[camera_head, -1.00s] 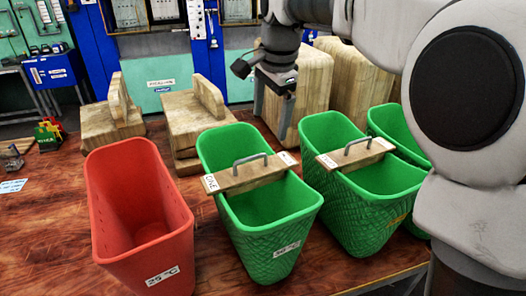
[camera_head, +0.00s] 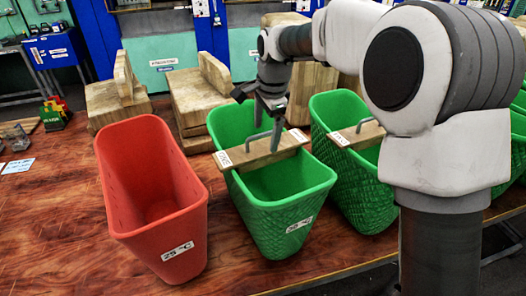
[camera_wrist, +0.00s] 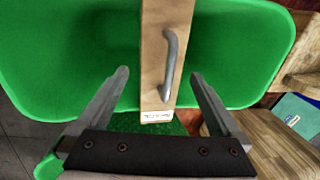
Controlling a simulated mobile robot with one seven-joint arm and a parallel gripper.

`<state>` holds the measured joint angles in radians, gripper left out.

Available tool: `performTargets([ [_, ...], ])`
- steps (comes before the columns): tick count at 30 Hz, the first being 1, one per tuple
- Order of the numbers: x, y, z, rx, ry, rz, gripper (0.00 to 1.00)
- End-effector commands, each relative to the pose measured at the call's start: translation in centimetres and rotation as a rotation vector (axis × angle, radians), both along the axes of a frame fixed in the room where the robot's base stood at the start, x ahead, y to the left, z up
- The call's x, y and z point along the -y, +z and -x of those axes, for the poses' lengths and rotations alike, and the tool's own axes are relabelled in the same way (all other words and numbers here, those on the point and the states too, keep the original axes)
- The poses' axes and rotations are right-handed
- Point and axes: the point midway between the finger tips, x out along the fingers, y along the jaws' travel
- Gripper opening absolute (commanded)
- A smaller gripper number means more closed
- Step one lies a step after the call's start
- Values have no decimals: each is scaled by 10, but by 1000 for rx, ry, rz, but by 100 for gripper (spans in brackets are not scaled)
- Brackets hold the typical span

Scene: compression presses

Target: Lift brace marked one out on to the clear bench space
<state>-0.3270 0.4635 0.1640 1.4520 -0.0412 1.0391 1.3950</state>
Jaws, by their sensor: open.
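The brace marked one (camera_head: 258,152) is a wooden bar with a grey metal handle. It lies across the top of the middle green bin (camera_head: 290,200), with its "ONE" label at the left end. My gripper (camera_head: 268,118) is open just above the brace, close to its handle. In the wrist view the brace (camera_wrist: 155,75) and its handle (camera_wrist: 171,65) lie between and beyond the two open fingers (camera_wrist: 158,95). The fingers stand either side of the bar's near end, and no contact with the handle shows.
A red bin (camera_head: 150,190) labelled 25 °C stands left of the green bin. Another green bin (camera_head: 350,185) with its own brace (camera_head: 358,135) stands to the right, partly behind my arm. Wooden blocks (camera_head: 200,95) stand behind. The bench (camera_head: 50,220) is bare at the left front.

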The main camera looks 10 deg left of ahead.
Motion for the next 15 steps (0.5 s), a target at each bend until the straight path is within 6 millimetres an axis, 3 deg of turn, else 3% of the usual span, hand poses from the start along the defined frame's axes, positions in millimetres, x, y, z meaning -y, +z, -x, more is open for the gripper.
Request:
performTargets([
  [7,-2,-18,-3,-2,0,0,100],
  [15,-7,-55,-10,-2,-1,0,100],
])
